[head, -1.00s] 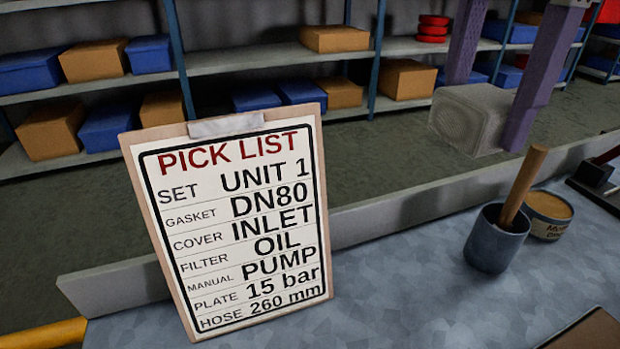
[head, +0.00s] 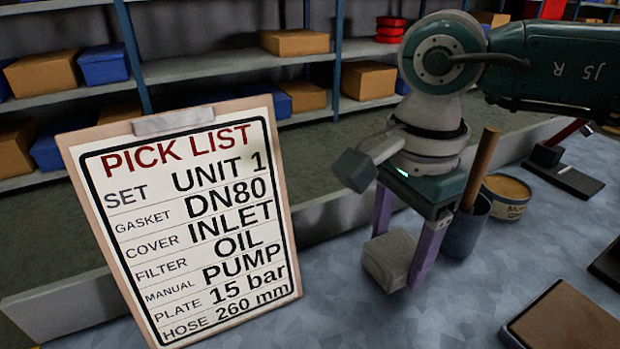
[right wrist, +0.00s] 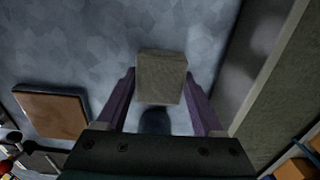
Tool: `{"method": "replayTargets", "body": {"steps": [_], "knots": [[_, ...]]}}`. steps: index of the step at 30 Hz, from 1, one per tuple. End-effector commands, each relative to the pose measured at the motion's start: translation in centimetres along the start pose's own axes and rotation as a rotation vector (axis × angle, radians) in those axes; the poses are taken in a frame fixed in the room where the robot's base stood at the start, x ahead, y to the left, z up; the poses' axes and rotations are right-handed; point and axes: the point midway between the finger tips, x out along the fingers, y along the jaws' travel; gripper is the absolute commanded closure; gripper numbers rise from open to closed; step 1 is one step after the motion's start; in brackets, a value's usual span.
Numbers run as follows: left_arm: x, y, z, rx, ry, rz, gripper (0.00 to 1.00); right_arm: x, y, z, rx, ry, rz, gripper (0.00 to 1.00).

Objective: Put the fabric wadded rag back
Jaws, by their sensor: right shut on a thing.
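The wadded rag (head: 390,258) is a grey, block-shaped fabric bundle in the head view. My right gripper (head: 397,262) points down with its two purple fingers shut on the rag, one on each side. The rag is low over the grey bench top (head: 345,315), left of the dark cup; I cannot tell whether it touches the bench. In the right wrist view the rag (right wrist: 160,78) sits between the fingertips, with the bench behind it. My left gripper is not in view.
A pick list clipboard (head: 185,220) stands at the left. A dark cup (head: 466,228) with a wooden handle (head: 480,170) and a tin (head: 505,196) stand just right of the gripper. A brown-topped pad (head: 565,322) lies at front right. The bench front middle is clear.

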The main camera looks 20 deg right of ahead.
Motion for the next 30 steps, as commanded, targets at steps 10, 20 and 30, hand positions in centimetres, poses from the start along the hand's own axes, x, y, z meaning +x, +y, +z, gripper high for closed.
{"method": "replayTargets", "body": {"steps": [10,20,30], "knots": [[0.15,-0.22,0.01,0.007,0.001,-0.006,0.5,0.82,-0.01,0.01,-0.001,0.0,-0.001,0.83],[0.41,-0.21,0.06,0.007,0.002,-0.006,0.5,1.08,0.0,0.01,-0.001,0.0,0.0,0.09],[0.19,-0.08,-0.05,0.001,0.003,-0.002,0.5,0.85,0.0,0.01,0.0,0.0,-0.001,0.01]]}}
